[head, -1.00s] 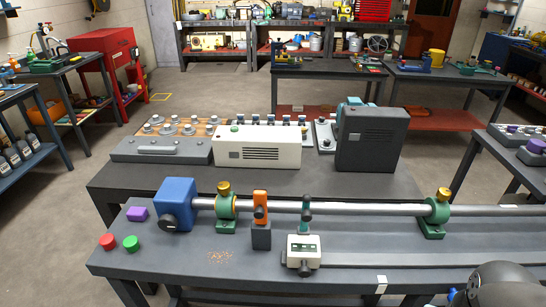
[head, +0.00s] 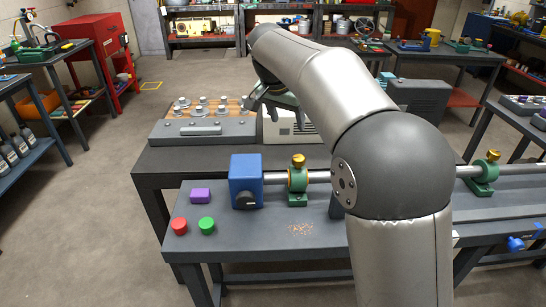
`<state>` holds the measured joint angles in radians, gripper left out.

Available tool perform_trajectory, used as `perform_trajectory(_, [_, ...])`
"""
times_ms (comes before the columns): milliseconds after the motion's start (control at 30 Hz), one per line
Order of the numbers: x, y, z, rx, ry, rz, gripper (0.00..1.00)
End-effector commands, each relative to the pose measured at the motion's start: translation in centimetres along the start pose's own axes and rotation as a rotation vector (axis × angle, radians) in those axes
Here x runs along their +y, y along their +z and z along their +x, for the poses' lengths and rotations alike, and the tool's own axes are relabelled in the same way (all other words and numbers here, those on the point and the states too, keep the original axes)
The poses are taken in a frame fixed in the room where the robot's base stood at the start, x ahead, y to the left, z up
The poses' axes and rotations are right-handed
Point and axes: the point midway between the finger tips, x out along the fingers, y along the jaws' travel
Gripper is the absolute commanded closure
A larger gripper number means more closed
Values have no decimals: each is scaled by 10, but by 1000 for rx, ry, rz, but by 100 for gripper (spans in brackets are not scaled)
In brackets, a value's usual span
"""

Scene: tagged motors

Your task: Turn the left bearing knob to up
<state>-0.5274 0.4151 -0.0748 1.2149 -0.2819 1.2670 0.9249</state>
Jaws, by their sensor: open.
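The left bearing (head: 297,183) is a green block around the steel shaft, just right of the blue block at the shaft's left end. Its brass knob (head: 299,160) sits on top; the knob's exact turn is too small to read. A second green bearing (head: 480,178) with a brass knob (head: 493,155) stands at the right. My gripper (head: 270,103) hangs from the raised arm, seen above and beyond the left bearing, near the grey and white housings at the back. It is open and apart from the knob. Its fingertips are partly unclear against the background.
The blue block (head: 246,181) stands beside a purple block (head: 201,195), a red button (head: 179,226) and a green button (head: 206,225). My arm hides the shaft's middle and the fixtures there. A white housing (head: 290,127) stands behind.

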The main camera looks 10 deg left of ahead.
Motion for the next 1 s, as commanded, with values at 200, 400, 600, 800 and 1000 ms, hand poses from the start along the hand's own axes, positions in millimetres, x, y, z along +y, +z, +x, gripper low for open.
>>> perform_trajectory(200, [1,0,30,-2,2,1,41])
perform_trajectory(400, [1,0,74,-2,3,0,41])
perform_trajectory(600, [1,0,117,-2,2,0,41])
perform_trajectory(800, [0,0,151,-2,0,0,41])
perform_trajectory(1000, [0,0,168,-1,-1,1,41])
